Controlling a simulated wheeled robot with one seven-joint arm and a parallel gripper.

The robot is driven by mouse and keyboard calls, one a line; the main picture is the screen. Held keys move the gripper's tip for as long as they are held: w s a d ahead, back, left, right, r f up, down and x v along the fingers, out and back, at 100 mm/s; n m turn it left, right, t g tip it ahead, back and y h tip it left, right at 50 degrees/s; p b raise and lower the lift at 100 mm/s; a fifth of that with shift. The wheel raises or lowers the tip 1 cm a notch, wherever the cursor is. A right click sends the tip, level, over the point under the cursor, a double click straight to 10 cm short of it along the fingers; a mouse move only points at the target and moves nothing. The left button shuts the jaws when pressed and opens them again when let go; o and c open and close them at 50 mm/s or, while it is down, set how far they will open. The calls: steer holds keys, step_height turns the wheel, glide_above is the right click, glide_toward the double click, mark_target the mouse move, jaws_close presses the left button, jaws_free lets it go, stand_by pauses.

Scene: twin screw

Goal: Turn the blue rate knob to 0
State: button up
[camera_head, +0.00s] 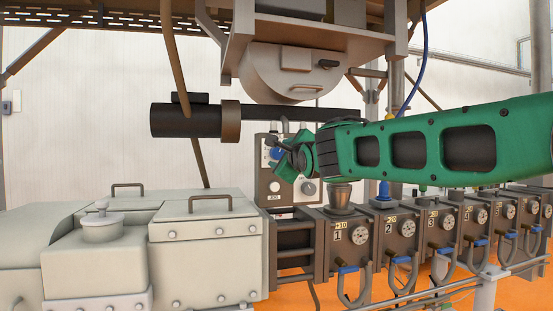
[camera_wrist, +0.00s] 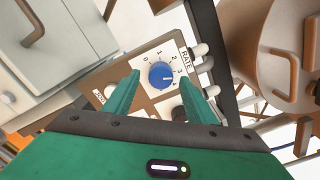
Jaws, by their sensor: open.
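The blue rate knob (camera_wrist: 161,75) sits on a white dial with numbers from 0 up, beside a RATE label, in the wrist view. Its white mark points toward the high-number side of the dial, near 4. In the head view the blue knob (camera_head: 277,154) shows on the control panel (camera_head: 268,186), partly hidden by my gripper. My gripper (camera_wrist: 155,88) is open, with one green finger on each side of the knob. The fingers appear apart from it; I cannot tell how far the tips are from the panel.
Below the rate knob is a dark knob (camera_wrist: 179,113), partly hidden by a finger. Numbered barrel blocks (camera_head: 351,240) with gauges stand to the right, and a pale machine housing (camera_head: 190,240) to the left.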

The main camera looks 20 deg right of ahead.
mark_target(277, 153)
steer(key=shift+w, duration=1.45)
steer(key=c, duration=1)
steer(key=shift+c, duration=0.2)
steer(key=shift+n, duration=0.3)
